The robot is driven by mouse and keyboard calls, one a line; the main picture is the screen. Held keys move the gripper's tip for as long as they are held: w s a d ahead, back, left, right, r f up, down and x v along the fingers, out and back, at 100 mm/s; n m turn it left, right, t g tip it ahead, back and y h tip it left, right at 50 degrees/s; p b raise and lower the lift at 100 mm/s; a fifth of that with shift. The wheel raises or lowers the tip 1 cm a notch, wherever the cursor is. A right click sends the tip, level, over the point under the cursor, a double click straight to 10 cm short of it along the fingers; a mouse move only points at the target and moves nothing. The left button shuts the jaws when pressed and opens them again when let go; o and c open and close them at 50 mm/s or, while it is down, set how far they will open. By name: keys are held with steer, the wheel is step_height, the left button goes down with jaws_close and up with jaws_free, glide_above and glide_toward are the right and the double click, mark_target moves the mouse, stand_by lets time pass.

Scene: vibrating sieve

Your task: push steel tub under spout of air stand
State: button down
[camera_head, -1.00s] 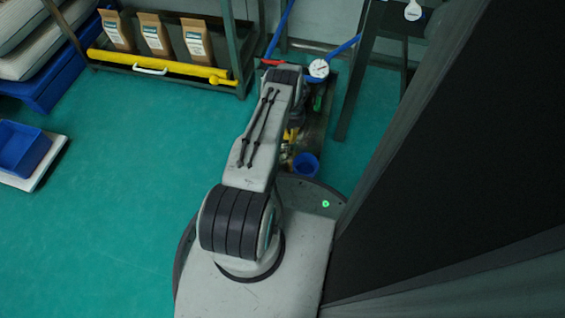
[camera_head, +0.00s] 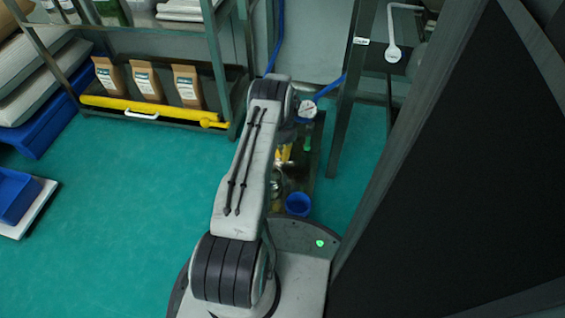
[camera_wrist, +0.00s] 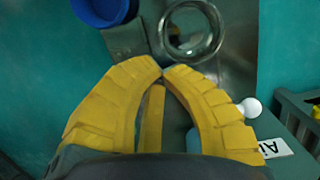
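The steel tub (camera_wrist: 192,30) is round, shiny and open at the top. It sits on a grey metal surface just beyond my fingertips in the wrist view. It also shows in the head view (camera_head: 275,185), partly hidden by my arm. My gripper (camera_wrist: 163,70) has yellow ribbed fingers with tips together and nothing visible held between them; a small gap separates them from the tub. In the head view the yellow fingers (camera_head: 284,153) are partly hidden behind my arm. I cannot make out the spout.
A blue tub (camera_head: 298,204) stands beside the steel tub. A round white gauge (camera_head: 308,108) and blue pipe are behind. A shelf rack (camera_head: 222,75) with paper bags and a yellow bar stands at the left. A dark panel (camera_head: 450,190) closes the right.

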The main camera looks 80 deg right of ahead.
steer(key=shift+r, duration=0.5)
